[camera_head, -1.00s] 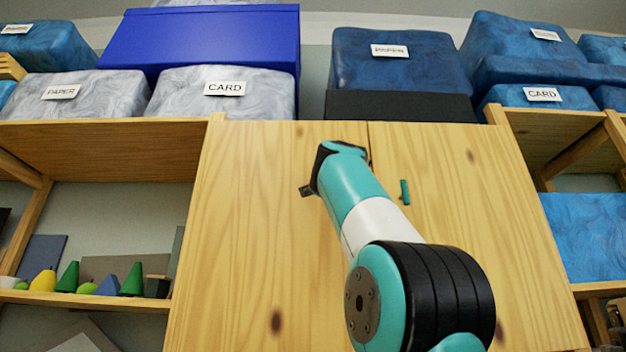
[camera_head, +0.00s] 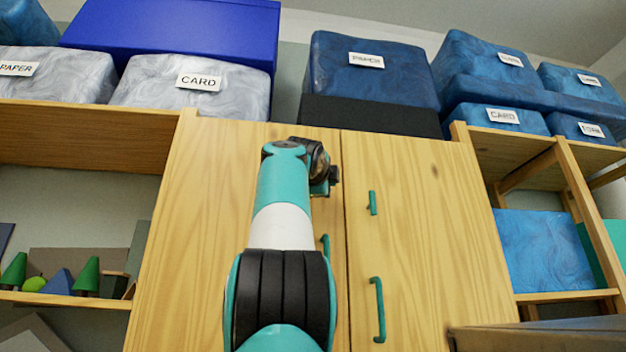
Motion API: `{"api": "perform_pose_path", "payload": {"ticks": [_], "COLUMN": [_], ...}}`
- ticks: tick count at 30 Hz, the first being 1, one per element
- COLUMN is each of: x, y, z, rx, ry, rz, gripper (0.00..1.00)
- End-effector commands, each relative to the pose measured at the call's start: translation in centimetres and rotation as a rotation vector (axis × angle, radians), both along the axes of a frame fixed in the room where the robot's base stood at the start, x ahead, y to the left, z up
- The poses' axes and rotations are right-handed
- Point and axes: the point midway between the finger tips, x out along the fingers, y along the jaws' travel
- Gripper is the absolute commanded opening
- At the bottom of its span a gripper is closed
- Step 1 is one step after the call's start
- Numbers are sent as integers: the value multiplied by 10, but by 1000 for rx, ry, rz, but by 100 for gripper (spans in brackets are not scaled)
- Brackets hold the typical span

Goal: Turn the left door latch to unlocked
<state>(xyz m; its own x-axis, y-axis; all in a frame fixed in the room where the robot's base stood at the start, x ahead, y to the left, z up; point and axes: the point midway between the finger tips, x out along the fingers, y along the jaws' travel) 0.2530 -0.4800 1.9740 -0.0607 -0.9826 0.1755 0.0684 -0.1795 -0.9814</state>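A wooden cabinet has a left door (camera_head: 215,215) and a right door (camera_head: 425,230), with a seam between them. My gripper (camera_head: 333,178) is in front of the left door's upper part, close to the seam. It is small and dark, and its fingers cannot be made out as open or shut. I cannot see the left door's latch; my arm and gripper cover part of that door. A teal handle (camera_head: 325,246) shows partly beside my arm. The right door bears a small upright teal latch (camera_head: 372,203) and a longer teal handle (camera_head: 379,310) below it.
Blue boxes (camera_head: 370,80) and pale card boxes (camera_head: 190,95) stand on top. An open shelf (camera_head: 60,298) with small coloured shapes is at left. Another shelf with a blue box (camera_head: 540,250) is at right. A brown wooden edge (camera_head: 540,335) juts in at lower right.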

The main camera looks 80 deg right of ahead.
Motion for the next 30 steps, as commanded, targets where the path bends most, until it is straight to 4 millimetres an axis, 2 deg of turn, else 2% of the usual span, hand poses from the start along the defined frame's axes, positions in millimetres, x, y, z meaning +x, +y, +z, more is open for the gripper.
{"api": "perform_pose_path", "payload": {"ticks": [13, 14, 15, 26, 30], "x": [-1, -1, -1, -1, -3], "y": [2, 2, 2, 1, 6], "z": [4, 4, 4, 2, -1], "rx": [-11, -11, -12, -3, -3], "ry": [-14, -14, -14, -11, -10], "rz": [-1, -1, -1, -2, -7], "gripper": [0, 21, 26, 26, 26]}}
